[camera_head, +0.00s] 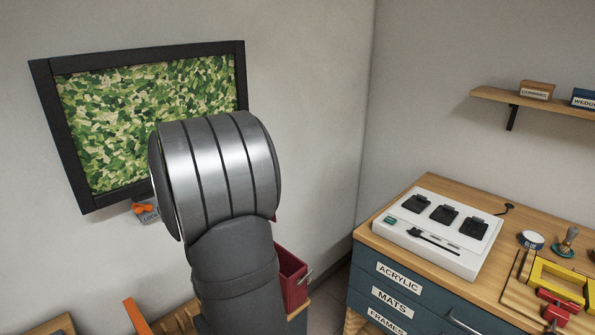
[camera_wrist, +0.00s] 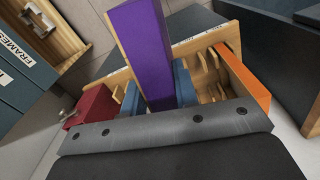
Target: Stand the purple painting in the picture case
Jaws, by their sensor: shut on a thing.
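The purple painting (camera_wrist: 145,45) shows edge-on as a tall purple slab in the wrist view. My gripper (camera_wrist: 158,98) is shut on it, with blue pieces close on both sides that look like finger pads. The picture case (camera_wrist: 249,84) is wooden with slotted combs and an orange end, and lies around and to the right of the painting. I cannot tell whether the painting is inside a slot; its lower end is hidden. In the head view my arm hides the gripper and the painting, and only part of the case (camera_head: 181,318) shows.
A red box (camera_head: 291,282) with a handle stands beside the case. A blue drawer cabinet (camera_head: 400,290) with a white control box (camera_head: 440,232) is at the right. A framed green camouflage picture (camera_head: 110,140) hangs on the wall behind my arm.

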